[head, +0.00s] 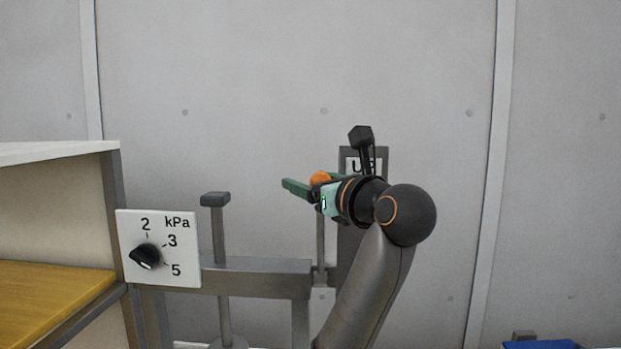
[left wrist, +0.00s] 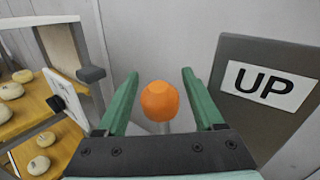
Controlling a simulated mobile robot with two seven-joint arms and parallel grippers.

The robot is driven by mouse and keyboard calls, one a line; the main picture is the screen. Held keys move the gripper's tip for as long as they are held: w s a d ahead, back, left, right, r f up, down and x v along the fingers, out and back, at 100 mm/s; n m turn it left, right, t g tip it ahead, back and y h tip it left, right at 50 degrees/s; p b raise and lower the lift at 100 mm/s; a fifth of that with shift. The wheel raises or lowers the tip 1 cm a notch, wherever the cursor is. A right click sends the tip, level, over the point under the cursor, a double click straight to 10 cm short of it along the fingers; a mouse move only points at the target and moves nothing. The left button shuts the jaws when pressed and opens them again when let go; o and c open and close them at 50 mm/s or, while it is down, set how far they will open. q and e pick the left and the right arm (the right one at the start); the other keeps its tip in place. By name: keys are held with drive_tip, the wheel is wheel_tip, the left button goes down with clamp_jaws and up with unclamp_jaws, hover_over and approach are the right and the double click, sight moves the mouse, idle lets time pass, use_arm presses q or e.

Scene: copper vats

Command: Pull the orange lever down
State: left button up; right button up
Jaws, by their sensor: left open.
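In the left wrist view the knob (left wrist: 160,101) sits between the two green fingers, with a gap on each side. My left gripper (head: 308,181) is open around the knob, and its fingers (left wrist: 160,73) point away from the wrist. The lower stem shows below the gripper in the head view; my arm hides part of the panel. My right gripper is in neither view.
A dark panel with an "UP" sign (left wrist: 268,85) stands to the right of the knob. A black-knobbed lever (head: 361,137) rises behind my wrist. A grey T-handle (head: 215,199) and a kPa dial plate (head: 185,225) are at left, beside a wooden shelf (head: 50,295).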

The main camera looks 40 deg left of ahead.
use_arm(q)
drive_tip(key=shift+c, duration=0.3)
clamp_jaws()
idle(0.3)
idle(0.8)
